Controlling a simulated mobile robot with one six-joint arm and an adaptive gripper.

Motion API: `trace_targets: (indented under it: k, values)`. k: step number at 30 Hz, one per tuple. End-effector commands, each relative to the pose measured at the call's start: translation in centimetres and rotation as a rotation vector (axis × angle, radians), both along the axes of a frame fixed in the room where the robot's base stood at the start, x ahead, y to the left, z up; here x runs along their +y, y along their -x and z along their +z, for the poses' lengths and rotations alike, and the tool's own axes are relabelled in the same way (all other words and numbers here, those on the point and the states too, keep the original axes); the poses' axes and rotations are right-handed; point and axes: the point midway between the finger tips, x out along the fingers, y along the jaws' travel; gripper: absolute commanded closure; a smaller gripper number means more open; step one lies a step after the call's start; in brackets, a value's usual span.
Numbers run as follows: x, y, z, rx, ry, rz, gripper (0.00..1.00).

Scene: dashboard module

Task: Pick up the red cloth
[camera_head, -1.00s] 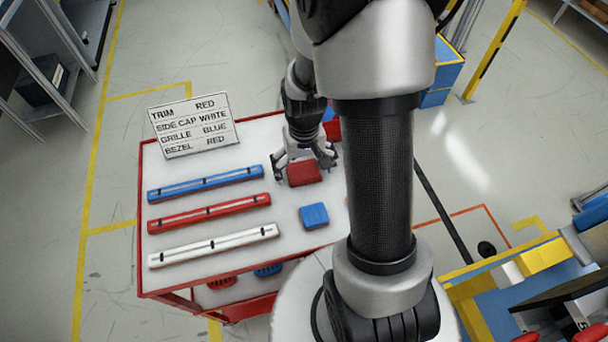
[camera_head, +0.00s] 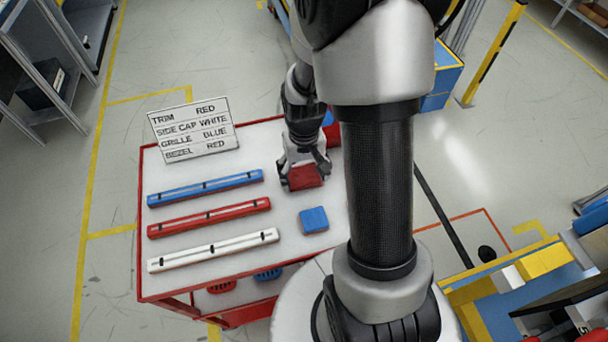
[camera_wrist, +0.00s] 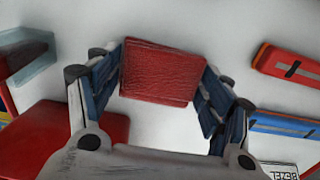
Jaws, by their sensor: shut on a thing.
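The red cloth (camera_head: 304,176) is a folded square on the white top of the red-edged cart (camera_head: 240,155). In the wrist view the cloth (camera_wrist: 160,72) sits between the two blue-padded fingers of my gripper (camera_wrist: 162,85), with a finger against each side. My gripper (camera_head: 304,172) is shut on the cloth from above in the head view. The cloth looks level and at or very near the cart top; I cannot tell whether it is clear of the surface. Part of it is hidden under my fingers in the head view.
A blue folded cloth (camera_head: 314,219) lies in front of the red one. Blue (camera_head: 205,188), red (camera_head: 208,217) and white (camera_head: 213,249) strips lie to the left. A sign (camera_head: 193,129) stands at the back left. A red item (camera_head: 333,131) lies behind my gripper.

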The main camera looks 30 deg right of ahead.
Motion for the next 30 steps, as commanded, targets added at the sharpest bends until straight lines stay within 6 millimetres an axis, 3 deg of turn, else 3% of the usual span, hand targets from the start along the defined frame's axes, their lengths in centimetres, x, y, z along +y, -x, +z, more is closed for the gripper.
trace_targets:
  k: [5,11,24,30]
  values:
    - [0.0,0.0,0.6,-0.001,0.000,0.000,0.47]
    - [0.0,-0.1,3.2,-0.004,0.001,0.000,0.47]
    - [0.0,-0.1,15.4,-0.005,0.001,0.000,0.47]
    - [0.0,-0.1,18.7,-0.003,0.001,0.000,0.47]
